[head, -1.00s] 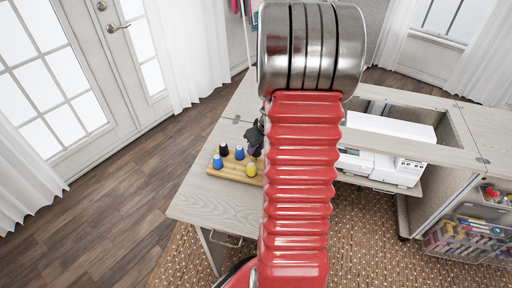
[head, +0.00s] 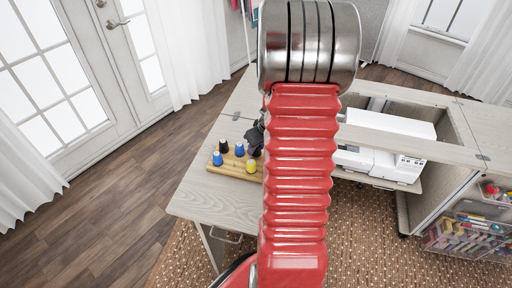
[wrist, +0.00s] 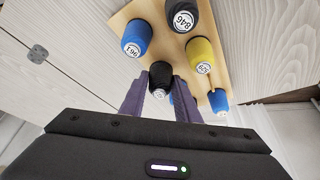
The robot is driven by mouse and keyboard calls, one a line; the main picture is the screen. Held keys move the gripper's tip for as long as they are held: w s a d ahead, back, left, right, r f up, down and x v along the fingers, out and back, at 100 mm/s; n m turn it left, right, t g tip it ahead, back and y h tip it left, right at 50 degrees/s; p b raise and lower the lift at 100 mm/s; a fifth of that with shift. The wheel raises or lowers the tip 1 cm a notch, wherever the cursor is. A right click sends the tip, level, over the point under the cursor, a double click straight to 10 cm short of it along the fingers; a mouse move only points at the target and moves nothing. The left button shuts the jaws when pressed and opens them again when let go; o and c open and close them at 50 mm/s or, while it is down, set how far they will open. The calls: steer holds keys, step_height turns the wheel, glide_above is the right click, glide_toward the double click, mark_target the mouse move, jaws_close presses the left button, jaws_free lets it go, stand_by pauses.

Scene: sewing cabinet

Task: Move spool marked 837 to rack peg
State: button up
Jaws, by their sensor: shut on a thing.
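My gripper (wrist: 160,90) has its two purple-grey fingers closed on a black spool (wrist: 160,72). The number on the white end of this spool is too small to read, and no readable label shows 837. The spool is over or at the near edge of the wooden rack (wrist: 156,12); I cannot tell whether it is lifted clear. In the head view the dark gripper (head: 255,138) is beside the rack (head: 230,166), partly hidden by my red arm.
The rack bears a blue spool marked 963 (wrist: 135,40), a black one marked 846 (wrist: 181,16), a yellow one marked 529 (wrist: 201,52) and a blue one (wrist: 218,100). A white sewing machine (head: 385,160) sits right. The tabletop in front (head: 225,200) is clear.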

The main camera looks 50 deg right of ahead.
steer(key=o, duration=1.1)
steer(key=shift+r, duration=0.15)
steer(key=v, duration=1.3)
steer(key=shift+s+r, duration=0.15)
steer(key=shift+r, duration=0.05)
stand_by(0.6)
